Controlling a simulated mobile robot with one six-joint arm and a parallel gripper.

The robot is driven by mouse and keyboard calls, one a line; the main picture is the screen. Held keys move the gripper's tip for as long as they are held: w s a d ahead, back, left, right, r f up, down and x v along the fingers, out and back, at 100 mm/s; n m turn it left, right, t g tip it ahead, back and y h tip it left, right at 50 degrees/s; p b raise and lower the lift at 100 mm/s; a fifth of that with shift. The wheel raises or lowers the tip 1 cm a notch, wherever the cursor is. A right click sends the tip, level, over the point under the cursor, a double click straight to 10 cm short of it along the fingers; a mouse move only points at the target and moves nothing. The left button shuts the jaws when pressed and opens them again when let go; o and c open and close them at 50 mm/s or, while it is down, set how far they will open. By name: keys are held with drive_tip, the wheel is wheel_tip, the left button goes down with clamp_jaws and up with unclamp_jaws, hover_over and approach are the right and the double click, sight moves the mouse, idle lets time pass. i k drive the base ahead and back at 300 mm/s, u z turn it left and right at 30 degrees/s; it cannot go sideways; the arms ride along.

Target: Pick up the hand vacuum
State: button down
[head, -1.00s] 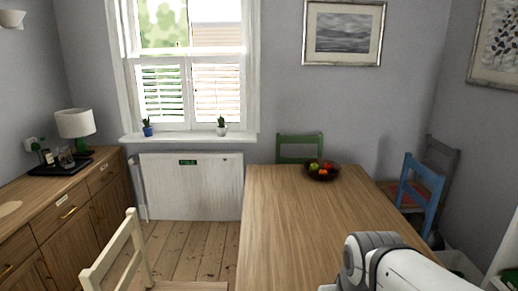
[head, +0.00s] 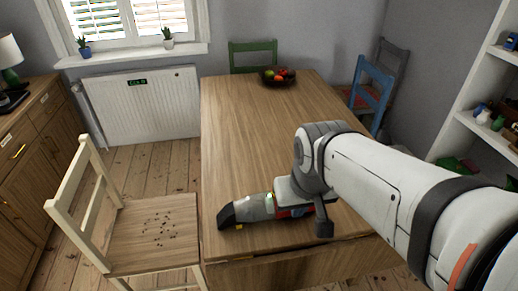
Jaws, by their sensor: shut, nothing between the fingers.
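The hand vacuum (head: 248,208) lies on the near end of the wooden table (head: 240,130), close to its front edge. Its dark nozzle points left, with a grey body and a red part behind it. My gripper (head: 322,219) is at the vacuum's right end, shut and empty. My wrist hides part of the vacuum's rear, and I cannot tell whether gripper and vacuum touch.
A cream chair (head: 155,232) with dark crumbs on its seat stands left of the table. A fruit bowl (head: 277,77) sits at the far end. Green (head: 252,55) and blue (head: 372,92) chairs stand around it. White shelves (head: 480,145) are at right.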

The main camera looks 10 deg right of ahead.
sight(261, 206)
drive_tip(key=u, duration=1.55)
drive_tip(key=k, duration=1)
drive_tip(key=z, duration=1.45)
drive_tip(key=i, duration=1)
drive_tip(key=z, duration=0.05)
